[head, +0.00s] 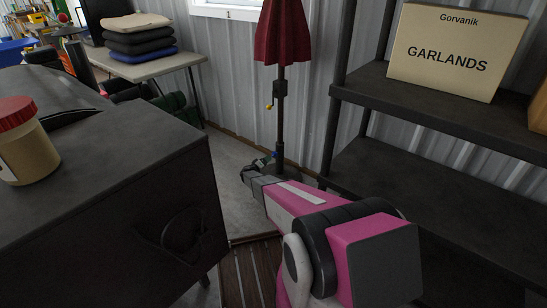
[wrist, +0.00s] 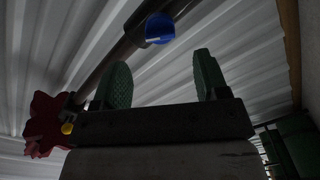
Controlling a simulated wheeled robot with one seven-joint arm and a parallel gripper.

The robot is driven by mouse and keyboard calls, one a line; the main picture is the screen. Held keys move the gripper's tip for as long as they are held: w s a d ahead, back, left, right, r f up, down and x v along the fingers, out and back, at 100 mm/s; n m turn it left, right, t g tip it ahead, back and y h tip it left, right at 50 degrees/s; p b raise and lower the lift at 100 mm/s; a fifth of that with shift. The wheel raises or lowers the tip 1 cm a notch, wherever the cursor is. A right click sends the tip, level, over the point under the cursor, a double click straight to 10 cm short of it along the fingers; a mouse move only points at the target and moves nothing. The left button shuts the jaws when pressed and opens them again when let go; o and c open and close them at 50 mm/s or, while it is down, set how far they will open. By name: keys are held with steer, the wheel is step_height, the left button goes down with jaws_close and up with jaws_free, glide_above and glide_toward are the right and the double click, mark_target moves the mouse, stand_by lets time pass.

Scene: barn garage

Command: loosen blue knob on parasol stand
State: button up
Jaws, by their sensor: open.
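The parasol stands upright against the corrugated wall, with a dark red folded canopy (head: 283,32) above a dark pole (head: 281,125). The blue knob (wrist: 160,28) is a round blue cap with a pale mark, on the pole in the wrist view. It also shows as a small blue spot in the head view (head: 275,154), low on the pole. My gripper (wrist: 158,75) has two green pads, open with nothing between them. The knob appears beyond the fingertips, above the gap in the wrist view, apart from both pads. The stand's base is mostly hidden behind my arm.
A dark shelf unit (head: 440,108) with a GARLANDS box (head: 455,50) stands close on the right. A dark cabinet (head: 110,190) with a red-lidded jar (head: 22,140) is on the left. Bare floor (head: 235,175) lies between. A yellow-handled crank (head: 269,106) sits higher on the pole.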

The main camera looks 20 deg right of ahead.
mark_target(274, 155)
steer(key=x, duration=0.8)
steer(key=c, duration=0.9)
